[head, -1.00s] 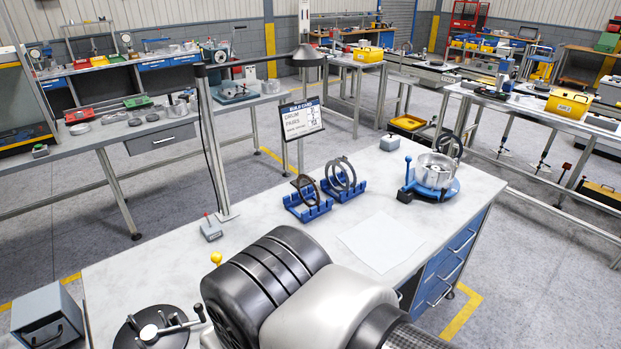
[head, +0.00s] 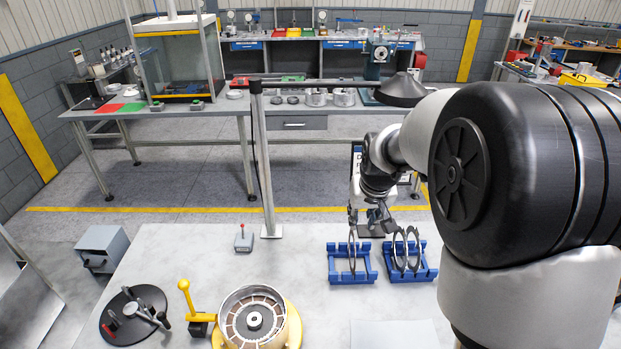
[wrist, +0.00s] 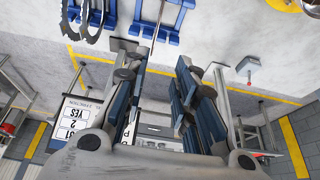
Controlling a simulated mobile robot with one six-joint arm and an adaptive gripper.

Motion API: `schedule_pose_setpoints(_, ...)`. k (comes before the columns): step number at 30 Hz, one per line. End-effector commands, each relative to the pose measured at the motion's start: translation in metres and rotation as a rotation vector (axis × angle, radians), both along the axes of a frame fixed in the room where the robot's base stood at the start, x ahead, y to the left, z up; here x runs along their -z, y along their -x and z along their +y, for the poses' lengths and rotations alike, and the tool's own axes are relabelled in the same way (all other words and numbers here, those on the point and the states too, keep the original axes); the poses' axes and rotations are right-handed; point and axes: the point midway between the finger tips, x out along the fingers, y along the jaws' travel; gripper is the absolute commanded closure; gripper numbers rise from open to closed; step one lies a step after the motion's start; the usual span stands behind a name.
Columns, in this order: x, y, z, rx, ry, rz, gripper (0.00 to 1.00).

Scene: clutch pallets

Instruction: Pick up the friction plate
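A thin ring plate (head: 351,252) stands upright in the left blue rack (head: 338,277) on the bench; it is probably the friction plate, but its facing is hard to make out. Two more upright rings (head: 407,250) stand in the right blue rack (head: 425,275). My gripper (head: 366,214) hangs over the back of the left rack, near its ring's top. In the wrist view my gripper (wrist: 157,68) is open and empty, its fingers apart. There the left rack (wrist: 172,36) lies beyond the fingertips, and toothed rings (wrist: 88,22) show to the left.
A metal drum (head: 254,318) with brown segments inside sits on a yellow fixture at the front. A round black gauge stand (head: 135,318) is at front left. A grey switch box (head: 243,240) and a lamp post (head: 264,170) stand left of the racks. Bench between is clear.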

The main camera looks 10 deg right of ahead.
Motion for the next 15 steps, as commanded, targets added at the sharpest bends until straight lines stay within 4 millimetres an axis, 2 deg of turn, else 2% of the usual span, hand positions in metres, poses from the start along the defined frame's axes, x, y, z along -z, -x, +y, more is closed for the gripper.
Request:
schedule_pose_setpoints(3,0.014,-0.014,-0.010,0.012,-0.001,0.004,0.74)
schedule_pose_setpoints(8,0.033,-0.024,-0.014,0.015,-0.001,0.004,0.74)
schedule_pose_setpoints(15,0.082,-0.043,-0.017,0.015,-0.001,0.006,0.74)
